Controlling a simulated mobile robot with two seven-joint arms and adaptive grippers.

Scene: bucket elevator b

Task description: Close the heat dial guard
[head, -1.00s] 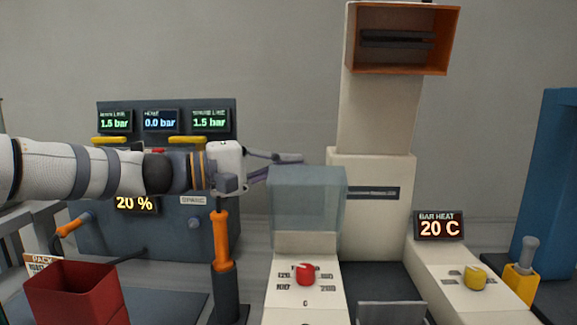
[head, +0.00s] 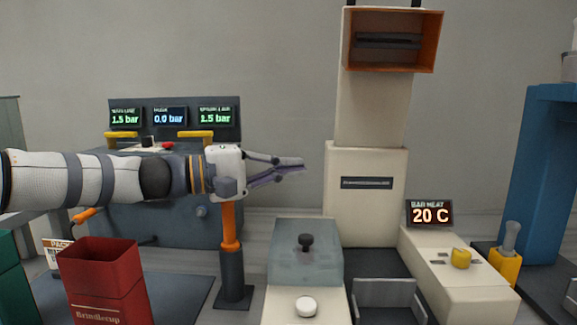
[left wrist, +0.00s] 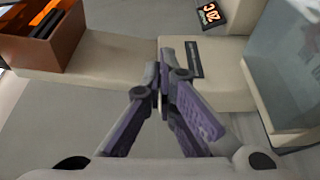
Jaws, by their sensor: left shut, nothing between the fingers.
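The heat dial guard (head: 288,262), a translucent grey-blue cover with a black knob (head: 306,240) on it, lies lowered over the top of a cream console in the head view. The red dial does not show now; the guard covers its place. A translucent panel (left wrist: 288,55) at the right of the left wrist view looks like the guard. My left gripper (head: 302,163) is above and behind the guard, clear of it, with its fingers shut and empty. It also shows in the left wrist view (left wrist: 160,75). My right gripper is not in view.
A white button (head: 305,306) sits in front of the guard. A cream tower (head: 367,190) with an orange-rimmed box (head: 436,45) stands behind. An orange-handled lever (head: 231,225) rises below my left wrist. A red bin (head: 100,285) is at left, a "20 C" display (head: 430,214) at right.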

